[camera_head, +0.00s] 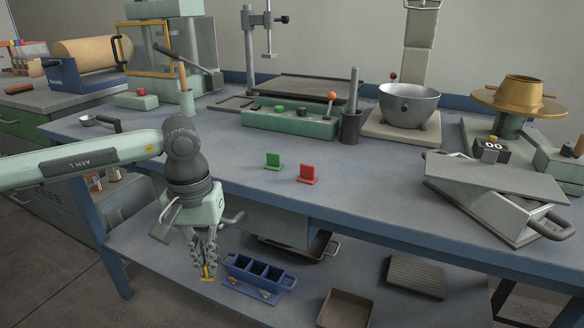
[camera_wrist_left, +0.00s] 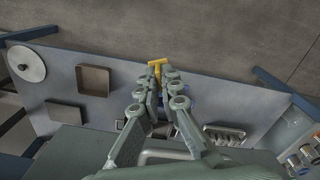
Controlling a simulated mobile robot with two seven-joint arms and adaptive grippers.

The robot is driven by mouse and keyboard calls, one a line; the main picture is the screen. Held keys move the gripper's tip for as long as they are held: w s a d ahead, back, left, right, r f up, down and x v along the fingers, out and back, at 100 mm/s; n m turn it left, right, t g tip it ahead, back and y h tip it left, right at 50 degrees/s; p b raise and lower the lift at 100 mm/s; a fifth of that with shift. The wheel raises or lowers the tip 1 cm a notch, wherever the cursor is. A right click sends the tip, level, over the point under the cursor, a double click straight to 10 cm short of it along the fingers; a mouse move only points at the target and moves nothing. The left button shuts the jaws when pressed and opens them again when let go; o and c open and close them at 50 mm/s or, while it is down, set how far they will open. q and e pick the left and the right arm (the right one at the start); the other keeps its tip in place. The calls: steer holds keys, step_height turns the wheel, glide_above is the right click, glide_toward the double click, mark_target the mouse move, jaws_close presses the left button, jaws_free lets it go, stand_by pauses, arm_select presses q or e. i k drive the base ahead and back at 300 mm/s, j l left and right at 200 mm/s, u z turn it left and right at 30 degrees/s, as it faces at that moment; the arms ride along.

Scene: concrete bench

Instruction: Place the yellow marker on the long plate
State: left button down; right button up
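The yellow marker (camera_head: 208,274) is a small yellow piece at the fingertips of my left gripper (camera_head: 206,266). It also shows in the left wrist view (camera_wrist_left: 157,66), between the tips of my left gripper (camera_wrist_left: 160,78). The fingers are shut on it, pointing down, in front of the bench and below its top edge. A long grey plate (camera_head: 497,179) lies slanted over a pale box at the right of the bench; I cannot tell for sure that it is the task's long plate. My right gripper is not in view.
A green marker (camera_head: 273,161) and a red marker (camera_head: 308,174) stand mid-bench with clear top around them. On the lower shelf are a blue mold (camera_head: 259,272), a brown tray (camera_head: 345,309) and a ribbed block (camera_head: 416,277). A steel bowl (camera_head: 408,104) stands behind.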

mark_target(491, 174)
steer(key=k+z, duration=0.1)
steer(key=k, duration=0.5)
steer(key=z, duration=1.35)
steer(key=j+z, duration=0.2)
steer(key=z, duration=0.25)
steer(key=j+z, duration=0.15)
steer(key=z, duration=0.25)
steer(key=k+j, duration=0.15)
steer(key=j, duration=0.2)
steer(key=k+j, duration=0.1)
steer(key=j, duration=0.2)
steer(key=k+j, duration=0.15)
steer(key=j, duration=0.2)
steer(key=k+j, duration=0.1)
steer(key=j, duration=0.25)
